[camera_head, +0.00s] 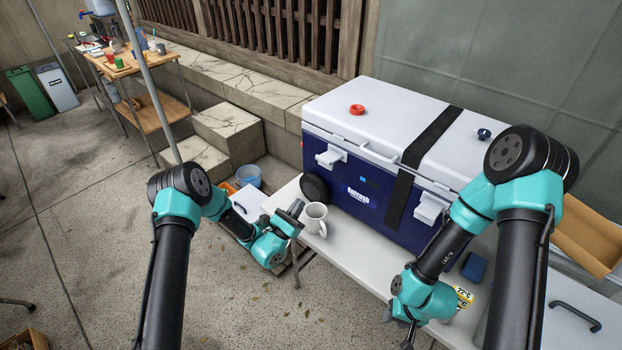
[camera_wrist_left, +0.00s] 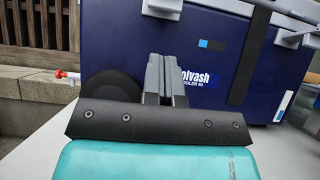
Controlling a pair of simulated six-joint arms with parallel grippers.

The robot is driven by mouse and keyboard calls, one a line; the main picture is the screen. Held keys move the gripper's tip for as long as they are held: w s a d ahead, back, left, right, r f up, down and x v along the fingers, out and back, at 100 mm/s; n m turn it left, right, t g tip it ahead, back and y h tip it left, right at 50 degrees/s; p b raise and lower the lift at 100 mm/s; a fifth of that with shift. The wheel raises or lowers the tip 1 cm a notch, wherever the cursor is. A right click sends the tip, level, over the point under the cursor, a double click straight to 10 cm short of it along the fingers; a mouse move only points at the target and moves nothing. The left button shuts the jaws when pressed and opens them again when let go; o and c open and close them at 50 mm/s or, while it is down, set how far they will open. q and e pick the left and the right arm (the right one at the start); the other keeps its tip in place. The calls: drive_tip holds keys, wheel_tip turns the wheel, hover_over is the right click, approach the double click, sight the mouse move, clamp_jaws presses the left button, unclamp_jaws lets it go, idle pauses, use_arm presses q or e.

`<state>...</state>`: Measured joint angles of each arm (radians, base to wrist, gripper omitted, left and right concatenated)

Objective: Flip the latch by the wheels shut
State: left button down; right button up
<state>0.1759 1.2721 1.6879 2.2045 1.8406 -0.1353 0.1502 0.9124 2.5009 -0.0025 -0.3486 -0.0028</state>
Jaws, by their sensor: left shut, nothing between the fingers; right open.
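The blue cooler (camera_head: 345,215) with a white lid (camera_head: 380,115) stands on the white table. The white latch by the wheels (camera_head: 331,157) sits at the left of its front, jutting outward, above a black wheel (camera_head: 315,188). In the left wrist view this latch (camera_wrist_left: 162,8) is at the top edge, partly cut off. A second white latch (camera_head: 430,208) is on the right, past the black strap. My left gripper (camera_head: 293,211) is shut and empty, in front of the cooler and below the latch; its fingers also show in the wrist view (camera_wrist_left: 160,78). My right gripper (camera_head: 407,336) is open, low near the table's front edge.
A white mug (camera_head: 315,220) stands on the table (camera_head: 350,260) close to my left gripper. A blue block (camera_head: 474,267) and a yellow label card (camera_head: 463,297) are near my right arm.

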sight(322, 161)
use_arm(q)
drive_tip(key=s+r+x, duration=0.1)
drive_tip(key=r+x, duration=0.1)
drive_tip(key=x, duration=1.1)
drive_tip(key=shift+s+a, duration=0.25)
drive_tip(key=shift+a, duration=0.2)
drive_tip(key=shift+r, duration=0.15)
